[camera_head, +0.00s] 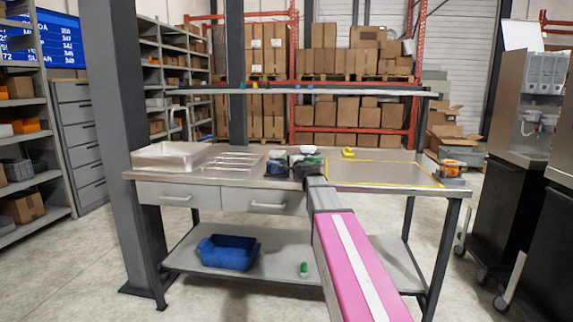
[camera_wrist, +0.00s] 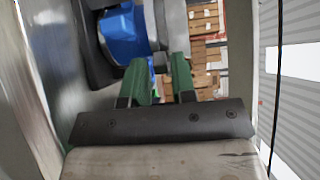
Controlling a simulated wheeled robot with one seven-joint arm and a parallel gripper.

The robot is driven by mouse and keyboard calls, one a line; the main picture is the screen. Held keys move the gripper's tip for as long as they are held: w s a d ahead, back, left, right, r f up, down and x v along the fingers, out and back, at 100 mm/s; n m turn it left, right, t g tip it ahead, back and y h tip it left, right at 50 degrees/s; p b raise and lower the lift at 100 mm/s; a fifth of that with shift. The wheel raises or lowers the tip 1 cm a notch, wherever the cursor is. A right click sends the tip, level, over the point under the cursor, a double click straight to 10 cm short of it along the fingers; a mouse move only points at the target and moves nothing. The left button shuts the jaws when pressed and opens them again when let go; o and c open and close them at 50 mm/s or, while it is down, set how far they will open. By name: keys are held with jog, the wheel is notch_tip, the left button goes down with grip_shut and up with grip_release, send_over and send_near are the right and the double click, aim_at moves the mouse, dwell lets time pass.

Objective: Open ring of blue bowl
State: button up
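A rounded blue thing (camera_wrist: 124,35), which looks like the blue bowl, is close up in the wrist view, with a pale grey band beside it that may be its ring. My gripper (camera_wrist: 160,62) has two green fingers set apart, with their tips right at the blue thing and the band. A small dark part shows between the tips; I cannot tell whether they touch it. In the head view my gripper (camera_head: 308,168) is over the middle of the workbench (camera_head: 225,178), partly hidden by my pink arm. A dark item with some blue (camera_head: 277,164) stands just left of it.
A metal tray (camera_head: 170,163) is at the bench's left. A yellow outline marks a mostly clear area (camera_head: 385,174) at the right, with a yellow item (camera_head: 348,153) behind and an orange device (camera_head: 449,169) beside it. A blue bin (camera_head: 228,254) is on the lower shelf.

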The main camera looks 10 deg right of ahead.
jog(key=v, duration=1)
jog(key=shift+s, duration=0.2)
